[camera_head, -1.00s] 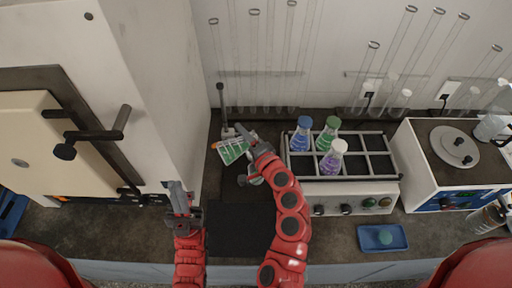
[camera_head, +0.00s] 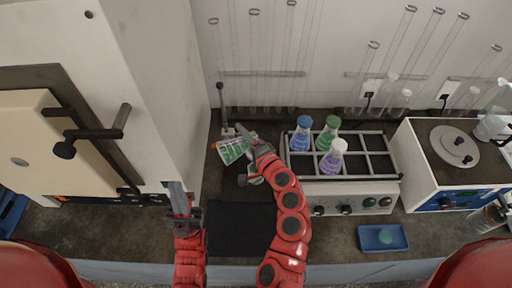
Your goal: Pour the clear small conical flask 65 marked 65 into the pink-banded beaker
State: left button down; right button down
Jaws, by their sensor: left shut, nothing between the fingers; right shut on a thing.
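My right gripper (camera_head: 246,138) is shut on a small tilted glass vessel (camera_head: 232,149), which I take to be the conical flask. It has white marks, green contents and an orange spot at its left end; the number is too small to read. Below it, partly hidden by my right arm, is a small glass-like thing (camera_head: 254,179); I cannot tell whether it is the beaker, and no pink band is clear. My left gripper (camera_head: 176,192) is shut and empty, left of the black mat and apart from the vessel.
A rack (camera_head: 343,165) on a control box holds blue, green and purple flasks. A black mat (camera_head: 238,228) lies in front of the vessel. A blue tray (camera_head: 383,239) lies at right. A cabinet with a handle (camera_head: 95,133) stands at left. Glass tubes line the back wall.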

jog(key=shift+w+d+r+m, duration=0.1)
jog(key=shift+d+r+m, duration=0.05)
jog(key=shift+m, duration=0.75)
dwell(2.5)
